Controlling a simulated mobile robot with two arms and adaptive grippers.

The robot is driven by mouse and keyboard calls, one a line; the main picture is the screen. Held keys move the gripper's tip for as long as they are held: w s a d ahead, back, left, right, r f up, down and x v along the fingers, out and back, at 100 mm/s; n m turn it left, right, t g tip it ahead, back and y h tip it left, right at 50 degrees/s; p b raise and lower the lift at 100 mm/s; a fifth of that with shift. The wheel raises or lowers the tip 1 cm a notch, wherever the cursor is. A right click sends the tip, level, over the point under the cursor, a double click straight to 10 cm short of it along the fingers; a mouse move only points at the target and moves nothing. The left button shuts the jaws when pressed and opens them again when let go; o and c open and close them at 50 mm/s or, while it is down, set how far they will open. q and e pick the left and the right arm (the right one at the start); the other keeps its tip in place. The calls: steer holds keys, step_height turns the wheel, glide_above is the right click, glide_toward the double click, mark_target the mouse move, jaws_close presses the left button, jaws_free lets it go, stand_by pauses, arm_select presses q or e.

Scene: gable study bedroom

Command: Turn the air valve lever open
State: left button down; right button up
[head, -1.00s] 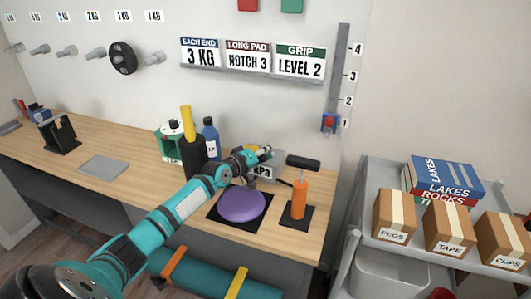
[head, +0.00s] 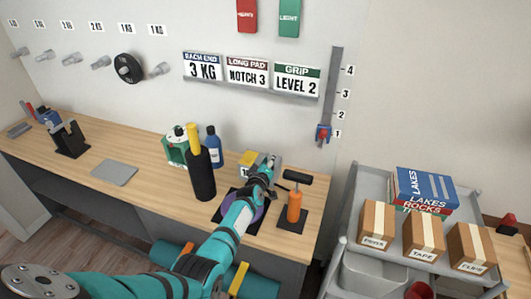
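A small grey unit with a yellow part (head: 248,160) stands at the back of the bench; it may carry the air valve, but I cannot make out the lever. My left gripper (head: 266,172) is at the right side of this unit and overlaps it in the head view. Its fingers are too small and hidden to tell whether they are open, shut or touching anything. A purple dome (head: 257,213) on a black mat (head: 228,208) lies partly hidden under my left arm. My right gripper is not in view.
A grey cart (head: 358,226) with cartons stands right of the bench.

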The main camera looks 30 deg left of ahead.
arm_select(q)
steer(key=shift+w+d+n+y+p, duration=0.15)
steer(key=shift+d+n+y+p, duration=0.1)
steer(key=shift+n+y+p, duration=0.45)
